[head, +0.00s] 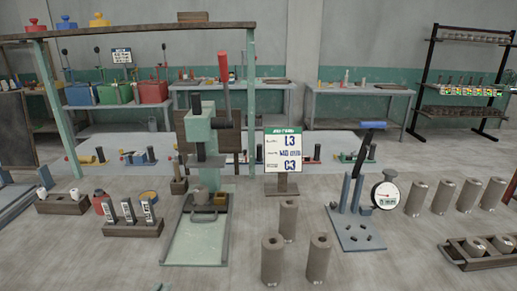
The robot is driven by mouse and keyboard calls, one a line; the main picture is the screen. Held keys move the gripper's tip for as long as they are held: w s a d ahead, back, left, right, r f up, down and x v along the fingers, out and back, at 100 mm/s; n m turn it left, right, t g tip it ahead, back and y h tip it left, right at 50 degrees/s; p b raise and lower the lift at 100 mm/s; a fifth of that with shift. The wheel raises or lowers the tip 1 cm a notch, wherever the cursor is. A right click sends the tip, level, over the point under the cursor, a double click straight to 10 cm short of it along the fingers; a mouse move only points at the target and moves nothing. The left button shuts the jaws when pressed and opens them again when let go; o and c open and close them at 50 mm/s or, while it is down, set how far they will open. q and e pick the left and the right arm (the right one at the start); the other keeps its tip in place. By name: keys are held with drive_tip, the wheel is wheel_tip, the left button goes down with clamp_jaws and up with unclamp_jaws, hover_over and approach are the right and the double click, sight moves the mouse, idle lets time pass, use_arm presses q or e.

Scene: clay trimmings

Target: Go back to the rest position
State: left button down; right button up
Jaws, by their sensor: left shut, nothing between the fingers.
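The rest of the left arm is out of frame. My right gripper is not in view.
A green press (199,130) with a red lever stands left of centre. A sign (283,150) reads L3 and C3. Grey clay cylinders (272,258) stand in front. A blue-handled stand (352,190) and a dial gauge (386,194) are right. A wooden block (133,229) holds labelled pieces.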

use_arm(q)
drive_tip(key=s+f+n+g, duration=0.35)
drive_tip(key=s+n, duration=0.25)
drive_tip(key=s, duration=0.3)
drive_tip(key=s+f+n+g+y, duration=0.1)
drive_tip(key=s+f+n+g, duration=0.3)
drive_tip(key=s, duration=0.5)
drive_tip(key=s+f+n+g, duration=0.3)
drive_tip(key=s+n+g, duration=0.1)
drive_tip(key=s+n, duration=0.4)
wheel_tip(320, 180, down, 18)
drive_tip(key=s+a+m, duration=0.1)
drive_tip(key=a, duration=0.1)
drive_tip(key=s+f+g, duration=0.2)
drive_tip(key=s+f, duration=1.2)
drive_tip(key=shift+s+a, duration=0.3)
drive_tip(key=shift+a, duration=0.1)
